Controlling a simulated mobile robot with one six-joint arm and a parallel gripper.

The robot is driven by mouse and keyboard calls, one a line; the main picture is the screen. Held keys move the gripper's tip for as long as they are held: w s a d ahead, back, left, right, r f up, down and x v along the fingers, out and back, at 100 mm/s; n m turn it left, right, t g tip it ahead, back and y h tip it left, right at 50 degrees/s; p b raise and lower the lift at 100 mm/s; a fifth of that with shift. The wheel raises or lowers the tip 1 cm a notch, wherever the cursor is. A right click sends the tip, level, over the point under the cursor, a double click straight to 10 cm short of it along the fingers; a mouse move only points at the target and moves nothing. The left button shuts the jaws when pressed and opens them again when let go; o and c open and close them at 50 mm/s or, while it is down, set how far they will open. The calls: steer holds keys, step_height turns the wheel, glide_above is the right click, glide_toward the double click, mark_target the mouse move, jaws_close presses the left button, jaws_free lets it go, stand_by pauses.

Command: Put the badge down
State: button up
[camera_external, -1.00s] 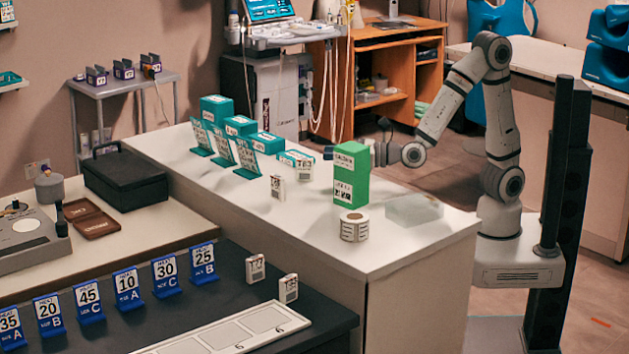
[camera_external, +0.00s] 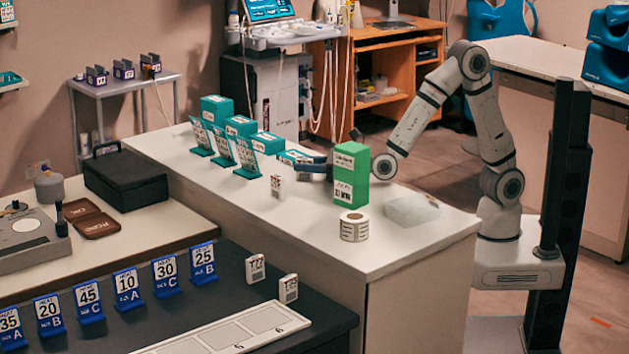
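Small white badges with dark printing are in view. One badge (camera_external: 277,187) stands on the pale counter, left of my gripper. Two more, a badge (camera_external: 255,268) and another badge (camera_external: 288,289), stand on the dark table in front. My gripper (camera_external: 311,167) reaches in from the right, behind the green box, with its dark fingers low over the counter. The green box hides part of my gripper. I cannot make out a badge at the fingers, nor whether they are open or shut.
The tall green box (camera_external: 351,176), a label roll (camera_external: 354,227) and a clear block (camera_external: 413,210) stand on the counter (camera_external: 330,254). Teal stands (camera_external: 222,147) and boxes are at its back left. Blue numbered stands (camera_external: 127,289) and a white slotted tray (camera_external: 225,331) are in front.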

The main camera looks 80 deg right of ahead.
mark_target(306, 159)
jaws_close()
steer(key=shift+r, duration=0.15)
stand_by(0.4)
step_height(306, 159, up, 9)
steer(key=shift+f+p, duration=0.2)
steer(key=shift+p, duration=0.55)
steer(key=s+a+r+n+g+y+p, duration=0.4)
steer(key=s+a+r+n+y+p, duration=0.4)
steer(key=s+a+r, duration=1.1)
step_height(306, 159, up, 3)
steer(key=y+p, duration=0.3)
steer(key=shift+a+y+p, duration=0.3)
steer(key=shift+a+p, duration=0.05)
steer(key=shift+a, duration=0.05)
